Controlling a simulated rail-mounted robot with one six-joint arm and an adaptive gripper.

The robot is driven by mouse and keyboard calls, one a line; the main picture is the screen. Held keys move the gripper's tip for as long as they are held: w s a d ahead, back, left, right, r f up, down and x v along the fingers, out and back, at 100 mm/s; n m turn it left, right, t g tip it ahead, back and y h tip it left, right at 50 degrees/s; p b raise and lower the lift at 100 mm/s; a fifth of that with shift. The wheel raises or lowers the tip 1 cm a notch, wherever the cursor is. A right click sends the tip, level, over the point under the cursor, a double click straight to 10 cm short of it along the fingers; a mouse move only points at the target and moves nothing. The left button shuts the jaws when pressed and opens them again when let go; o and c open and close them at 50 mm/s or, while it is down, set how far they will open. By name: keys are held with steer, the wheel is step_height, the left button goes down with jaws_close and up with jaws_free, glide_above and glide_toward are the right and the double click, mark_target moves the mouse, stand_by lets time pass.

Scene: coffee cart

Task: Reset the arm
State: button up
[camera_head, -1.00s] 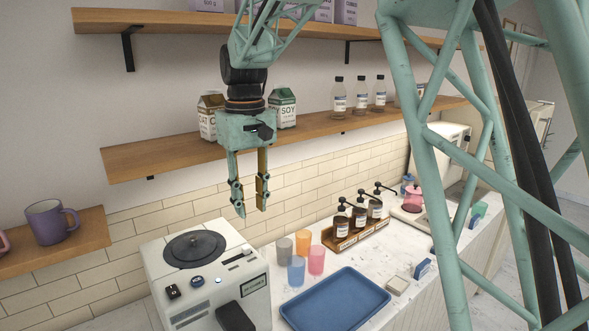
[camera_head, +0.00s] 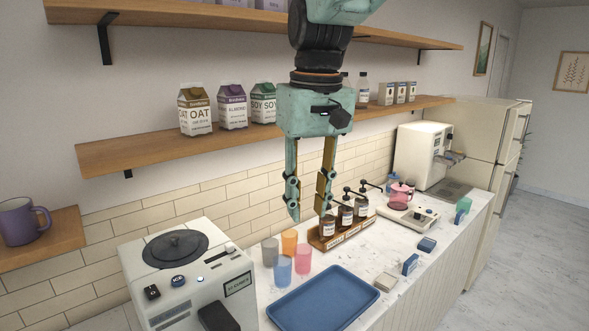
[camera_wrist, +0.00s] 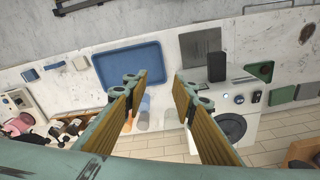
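My gripper (camera_head: 308,215) hangs with its fingers pointing down, above the counter and in front of the tiled wall. In the head view its two fingers are apart with nothing between them. The wrist view also shows the gripper (camera_wrist: 156,82) with its fingers spread and empty, the counter below. In the head view the fingertips overlap the syrup bottle rack (camera_head: 340,236), but they appear nearer the camera than it.
A blue tray (camera_head: 322,301) and several coloured cups (camera_head: 283,268) stand on the counter. A white grinder-like machine (camera_head: 188,278) is at left. A shelf (camera_head: 130,156) holds milk cartons (camera_head: 195,110) behind my gripper. An espresso machine (camera_head: 420,155) stands at the back right.

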steer(key=s+d+f+m+t+b, duration=0.1)
steer(key=s+d+m+t+b, duration=0.15)
steer(key=s+d, duration=1.05)
steer(key=s+d+f+m+b, duration=0.1)
steer(key=s+f, duration=0.3)
steer(key=s, duration=0.5)
steer(key=s+d+f+b, duration=0.1)
steer(key=s+d+f, duration=0.2)
steer(key=s, duration=0.6)
steer(key=shift+d+f+m+t+b, duration=0.35)
steer(key=shift+d+f+b, duration=0.05)
steer(key=shift+f, duration=0.15)
stand_by(2.4)
